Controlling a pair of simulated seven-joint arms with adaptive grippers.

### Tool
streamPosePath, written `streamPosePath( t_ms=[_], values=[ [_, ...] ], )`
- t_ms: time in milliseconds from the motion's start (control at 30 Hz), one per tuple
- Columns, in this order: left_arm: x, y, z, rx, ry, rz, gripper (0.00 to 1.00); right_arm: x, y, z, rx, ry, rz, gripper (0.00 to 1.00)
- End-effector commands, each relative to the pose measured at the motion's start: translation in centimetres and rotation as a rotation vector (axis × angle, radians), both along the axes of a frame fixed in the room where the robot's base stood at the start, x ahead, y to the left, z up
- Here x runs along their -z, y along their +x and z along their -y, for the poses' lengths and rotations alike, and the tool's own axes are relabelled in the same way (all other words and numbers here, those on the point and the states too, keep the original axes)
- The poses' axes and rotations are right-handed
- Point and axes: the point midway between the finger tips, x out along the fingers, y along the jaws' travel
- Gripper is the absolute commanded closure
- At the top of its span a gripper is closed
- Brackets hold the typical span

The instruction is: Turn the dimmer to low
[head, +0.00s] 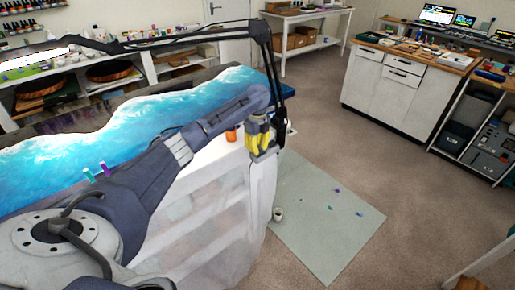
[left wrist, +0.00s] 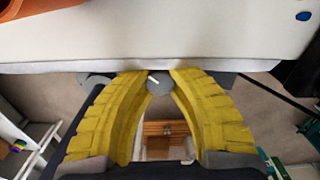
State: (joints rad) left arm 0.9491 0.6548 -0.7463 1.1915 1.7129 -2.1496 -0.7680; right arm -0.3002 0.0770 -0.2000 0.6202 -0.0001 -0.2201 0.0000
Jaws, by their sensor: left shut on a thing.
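The dimmer knob (left wrist: 159,82) is a small grey disc with a white pointer line, at the edge of the white-covered table in the left wrist view. The line slants from upper left to lower right. My left gripper (left wrist: 157,76) has its yellow fingertips closed on the knob from both sides. In the head view my left gripper (head: 258,136) is at the table's right end, and the knob is hidden there. The lettering of any dimmer scale cannot be seen. My right gripper is not in view.
A blue-and-white resin slab (head: 120,125) lies on the white-draped table (head: 215,195). An orange cup (head: 232,134) stands close to my left gripper. A black jointed lamp arm (head: 190,39) passes above.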

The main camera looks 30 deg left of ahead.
Motion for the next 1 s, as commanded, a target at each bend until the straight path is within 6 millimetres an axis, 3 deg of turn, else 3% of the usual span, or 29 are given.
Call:
streamPosePath(
  t_ms=[267,300,567,833,1000],
  values=[
    [-0.1,0.0,0.0,-0.002,0.000,0.001,1.00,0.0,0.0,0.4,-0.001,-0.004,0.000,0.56],
    [-0.1,0.0,0.0,-0.002,0.000,0.001,0.76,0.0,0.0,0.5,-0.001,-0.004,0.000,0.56],
    [0.0,0.0,0.0,-0.001,0.000,0.001,0.48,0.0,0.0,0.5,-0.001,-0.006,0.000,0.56],
    [-0.2,0.0,0.0,-0.001,0.000,0.001,0.48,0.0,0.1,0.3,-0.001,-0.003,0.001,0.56],
    [-1.6,0.1,-0.1,-0.001,0.002,0.002,0.48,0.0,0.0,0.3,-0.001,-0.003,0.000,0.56]
  ],
)
